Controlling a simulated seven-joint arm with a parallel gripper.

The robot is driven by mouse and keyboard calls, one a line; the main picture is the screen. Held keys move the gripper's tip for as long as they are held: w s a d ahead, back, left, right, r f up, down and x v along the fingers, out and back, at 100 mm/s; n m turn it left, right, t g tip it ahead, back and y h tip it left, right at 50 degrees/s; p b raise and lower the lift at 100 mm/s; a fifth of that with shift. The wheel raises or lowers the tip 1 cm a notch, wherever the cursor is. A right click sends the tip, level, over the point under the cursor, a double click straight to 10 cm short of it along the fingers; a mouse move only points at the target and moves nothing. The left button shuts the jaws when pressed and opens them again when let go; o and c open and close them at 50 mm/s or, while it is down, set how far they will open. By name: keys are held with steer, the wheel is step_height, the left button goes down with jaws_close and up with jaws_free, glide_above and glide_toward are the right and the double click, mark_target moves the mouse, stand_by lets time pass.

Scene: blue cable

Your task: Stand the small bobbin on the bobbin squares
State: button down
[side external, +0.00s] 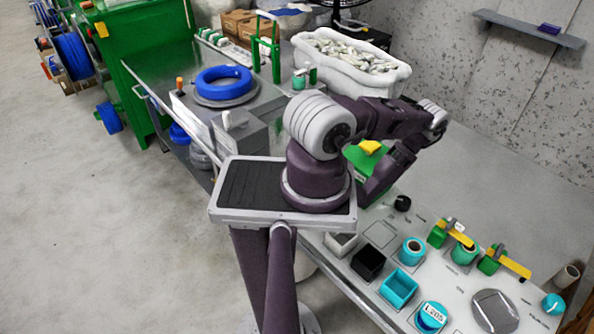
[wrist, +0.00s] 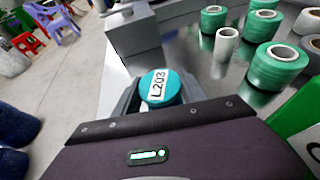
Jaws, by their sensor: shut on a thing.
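In the wrist view my gripper (wrist: 158,95) has its grey fingers on either side of a small teal bobbin (wrist: 170,93) with a white L203 label on its top. The bobbin is shut between them; its lower part is hidden. In the side view my arm hides the fingers and this bobbin. Outlined bobbin squares (side external: 380,234) lie on the grey bench top at lower right.
A black box (side external: 368,263), a teal box (side external: 398,289) and a round teal item marked L205 (side external: 431,317) line the bench's front. Yellow-and-green clamps (side external: 504,261) stand farther right. The wrist view shows several green bobbins (wrist: 277,65), a white tube (wrist: 226,44) and a grey block (wrist: 133,42).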

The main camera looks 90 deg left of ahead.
steer(key=shift+f, duration=0.8)
steer(key=shift+f, duration=0.1)
steer(key=c, duration=0.6)
jaws_free()
steer(key=shift+c, duration=0.2)
steer(key=shift+w+d+r, duration=0.2)
steer(key=v, duration=1)
steer(key=shift+w+d, duration=0.15)
steer(key=shift+o, duration=0.4)
steer(key=shift+w+d+r, duration=0.2)
steer(key=shift+d+r, duration=0.05)
steer(key=shift+d, duration=0.15)
